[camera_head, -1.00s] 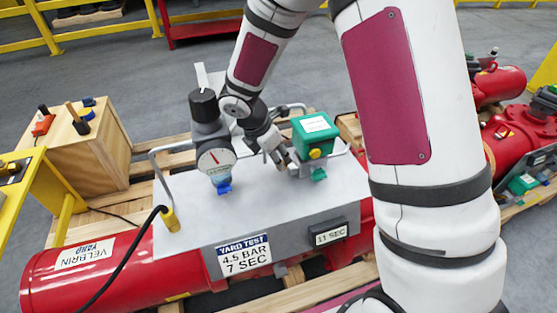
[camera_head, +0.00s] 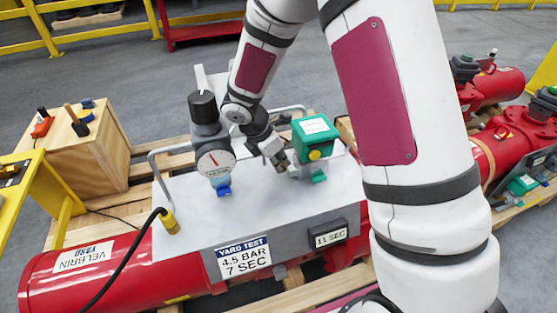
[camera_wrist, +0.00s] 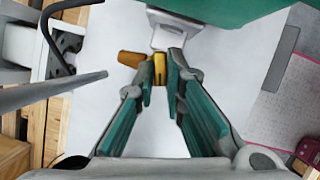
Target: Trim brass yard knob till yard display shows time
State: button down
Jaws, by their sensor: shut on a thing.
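The brass knob (camera_wrist: 160,68) shows between my fingertips in the wrist view, below a pale fitting and the green-topped unit. My gripper (camera_wrist: 162,82) is shut on it, with a finger at each side. In the head view my gripper (camera_head: 282,163) is low at the left side of the green unit (camera_head: 315,132); the gripped knob is hidden there. The dark display (camera_head: 329,234) on the grey skid's front reads 11 SEC. The plate (camera_head: 243,257) beside it reads YARD TEST, 4.5 BAR, 7 SEC.
A gauge with a black-knobbed regulator (camera_head: 205,135) stands left of my gripper. A yellow round part (camera_head: 314,155) is on the green unit's front. A bent handle (camera_head: 160,170) rises at the panel's left. The grey panel (camera_head: 200,215) is mostly bare in front.

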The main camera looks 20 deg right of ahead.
jog(key=c, duration=1.7)
grip_release()
jog(key=shift+o, duration=0.2)
jog(key=shift+r, duration=0.1)
jog(key=v, duration=0.7)
jog(key=shift+r, duration=0.15)
jog(key=shift+a, duration=0.15)
